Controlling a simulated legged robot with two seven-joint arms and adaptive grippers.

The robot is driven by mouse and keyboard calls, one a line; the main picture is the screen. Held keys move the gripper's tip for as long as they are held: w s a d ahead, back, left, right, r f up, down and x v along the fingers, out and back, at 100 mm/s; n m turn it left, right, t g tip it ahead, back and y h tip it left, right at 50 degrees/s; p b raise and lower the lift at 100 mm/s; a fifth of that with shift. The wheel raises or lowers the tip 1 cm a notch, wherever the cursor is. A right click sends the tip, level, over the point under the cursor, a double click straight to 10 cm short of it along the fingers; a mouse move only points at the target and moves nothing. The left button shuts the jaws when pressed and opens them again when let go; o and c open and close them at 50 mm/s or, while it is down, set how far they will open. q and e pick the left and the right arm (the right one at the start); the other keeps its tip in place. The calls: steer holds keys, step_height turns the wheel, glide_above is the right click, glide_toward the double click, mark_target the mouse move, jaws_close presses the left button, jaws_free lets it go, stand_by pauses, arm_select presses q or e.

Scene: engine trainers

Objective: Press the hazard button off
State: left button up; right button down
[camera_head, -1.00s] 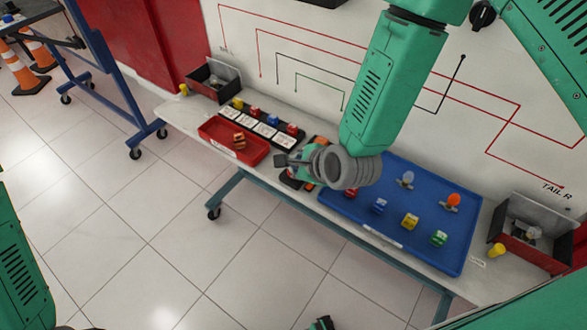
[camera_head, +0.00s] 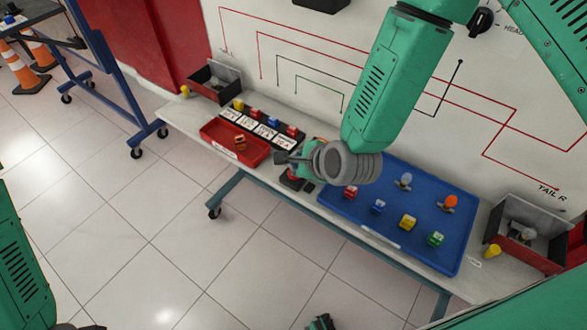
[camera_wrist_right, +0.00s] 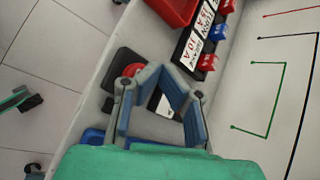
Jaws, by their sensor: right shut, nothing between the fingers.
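A red button on a dark base (camera_wrist_right: 130,67) is on the bench, partly hidden behind my right gripper's left finger in the wrist view. In the head view, a red and dark part (camera_head: 292,181) shows just below my right gripper. My right gripper (camera_head: 284,158) is over the bench between the red tray and the blue tray. In the wrist view, its fingers (camera_wrist_right: 166,78) come together with nothing between them. I cannot tell whether they touch the button. A dark and green part of my left gripper (camera_head: 320,323) shows at the bottom edge, well away from the bench.
A red tray (camera_head: 208,131) and a black strip with labelled cards and coloured blocks (camera_head: 262,130) lie left of my right gripper. A blue tray (camera_head: 385,240) with coloured parts lies right. Bins stand at both bench ends. A wiring panel (camera_head: 300,45) rises behind.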

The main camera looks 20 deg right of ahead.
steer(key=shift+r+p, duration=2.05)
steer(key=shift+r, duration=0.75)
